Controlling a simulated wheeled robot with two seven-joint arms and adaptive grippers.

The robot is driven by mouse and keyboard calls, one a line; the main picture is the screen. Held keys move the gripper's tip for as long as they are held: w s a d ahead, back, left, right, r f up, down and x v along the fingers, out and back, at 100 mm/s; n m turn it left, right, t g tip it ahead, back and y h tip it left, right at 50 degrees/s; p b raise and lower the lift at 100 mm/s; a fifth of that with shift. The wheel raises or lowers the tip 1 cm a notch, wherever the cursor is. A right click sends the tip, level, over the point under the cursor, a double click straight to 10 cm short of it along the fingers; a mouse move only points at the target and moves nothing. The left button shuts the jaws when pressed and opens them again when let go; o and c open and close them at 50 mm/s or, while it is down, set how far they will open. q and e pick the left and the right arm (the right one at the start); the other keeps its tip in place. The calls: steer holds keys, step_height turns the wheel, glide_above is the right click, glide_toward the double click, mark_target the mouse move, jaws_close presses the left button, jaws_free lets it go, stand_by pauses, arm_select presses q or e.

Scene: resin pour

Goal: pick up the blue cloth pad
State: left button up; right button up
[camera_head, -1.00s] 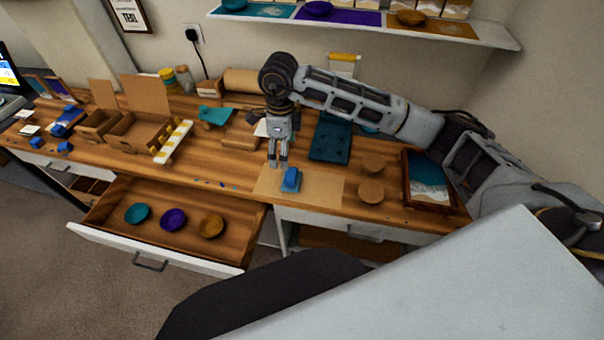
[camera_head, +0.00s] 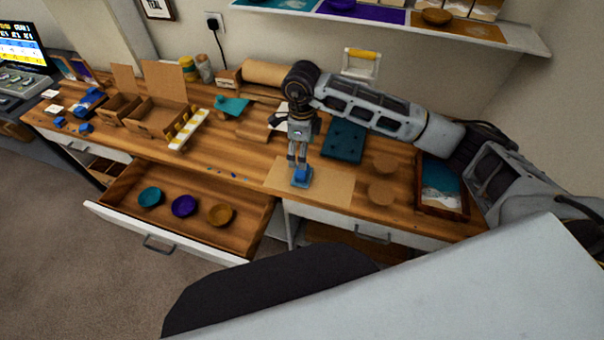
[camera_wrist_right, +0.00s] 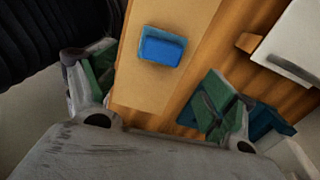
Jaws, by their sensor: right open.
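The blue cloth pad (camera_head: 302,176) lies on a tan sheet (camera_head: 338,187) near the front edge of the wooden bench. My right gripper (camera_head: 297,163) points down just above and behind the pad in the head view, its fingers apart. In the right wrist view the pad (camera_wrist_right: 162,47) lies ahead between the two green-lined fingers of the open gripper (camera_wrist_right: 158,98), nearer the top of the picture. Nothing is held in it. My left gripper is not in view.
An open drawer (camera_head: 120,219) with teal, purple and orange bowls juts out at left front. A dark teal mat (camera_head: 343,141) lies behind the sheet. Round discs (camera_head: 382,192) and a framed tray (camera_head: 443,187) are to the right. Cardboard boxes (camera_head: 153,118) stand at left.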

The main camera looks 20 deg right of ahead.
mark_target(302, 173)
step_height(302, 173, down, 4)
steer(key=shift+r, duration=0.25)
steer(key=shift+f, duration=0.7)
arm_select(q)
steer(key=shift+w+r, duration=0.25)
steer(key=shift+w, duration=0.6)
arm_select(e)
steer(key=shift+w+f+p, duration=0.1)
steer(key=shift+f+p, duration=0.35)
steer(key=shift+f, duration=0.4)
step_height(302, 173, down, 2)
steer(key=shift+d, duration=0.1)
steer(key=shift+f, duration=0.7)
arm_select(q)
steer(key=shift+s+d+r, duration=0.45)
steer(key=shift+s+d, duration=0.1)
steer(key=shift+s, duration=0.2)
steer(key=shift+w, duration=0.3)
